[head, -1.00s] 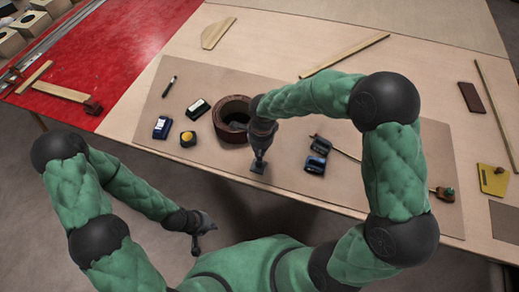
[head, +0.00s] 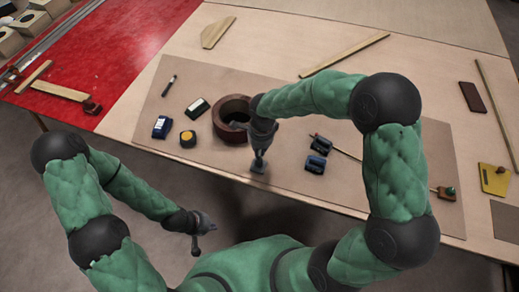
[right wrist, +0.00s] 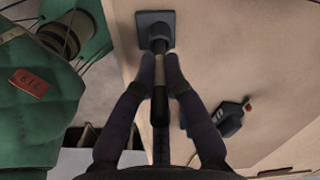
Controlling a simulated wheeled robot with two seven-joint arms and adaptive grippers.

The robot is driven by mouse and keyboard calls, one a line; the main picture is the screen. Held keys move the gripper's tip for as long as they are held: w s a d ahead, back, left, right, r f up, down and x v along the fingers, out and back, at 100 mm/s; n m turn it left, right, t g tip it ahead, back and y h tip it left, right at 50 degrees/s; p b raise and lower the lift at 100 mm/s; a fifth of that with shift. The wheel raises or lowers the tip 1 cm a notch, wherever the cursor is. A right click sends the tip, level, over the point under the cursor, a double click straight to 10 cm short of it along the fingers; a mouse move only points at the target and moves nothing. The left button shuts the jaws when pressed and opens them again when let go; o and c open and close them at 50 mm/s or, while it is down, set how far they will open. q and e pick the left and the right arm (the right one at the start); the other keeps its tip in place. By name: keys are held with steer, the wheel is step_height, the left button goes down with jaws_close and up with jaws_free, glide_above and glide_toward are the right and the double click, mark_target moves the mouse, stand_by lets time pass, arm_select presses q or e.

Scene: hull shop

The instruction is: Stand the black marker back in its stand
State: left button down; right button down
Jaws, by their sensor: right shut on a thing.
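My right gripper (right wrist: 162,78) is shut on the black marker (right wrist: 160,105), a dark rod with a pale band, in the right wrist view. The marker's far end meets the black stand (right wrist: 167,17), which has a flat square base. I cannot tell how deep the marker sits in it. In the head view the stand (head: 251,169) is near the table's front edge, just below my right gripper (head: 258,158), and the marker is mostly hidden. My left gripper (head: 195,247) hangs off the table's front edge, too small to tell open from shut.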

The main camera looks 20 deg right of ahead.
stand_by(0.3)
steer(key=c, duration=1.2)
jaws_free()
steer(key=shift+c, duration=0.2)
step_height(320, 180, up, 12)
steer(key=shift+s+d, duration=0.15)
steer(key=shift+d, duration=0.1)
steer(key=shift+f, duration=0.1)
